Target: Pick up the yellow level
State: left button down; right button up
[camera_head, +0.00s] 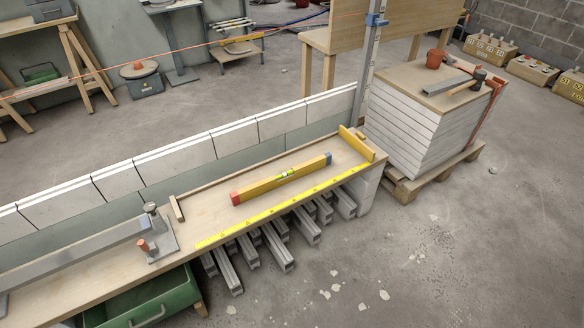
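The yellow level (270,186) lies on a long wooden bench top (210,208). It has a red cap at its left end, a blue cap at its right end and a greenish vial near the middle. It lies at a slant and nothing covers it. Neither of my grippers shows in the head view.
A yellow measuring strip (290,206) runs along the bench's front edge, with a yellow stop piece (356,143) at the right end. A clamp (158,236) and grey metal bar (75,252) lie left. White blocks (230,135) line the back. Grey conduits (275,248) stick out below.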

aim_at(238, 197)
jog(key=i, duration=0.25)
jog(key=z, duration=1.9)
jog(key=i, duration=0.75)
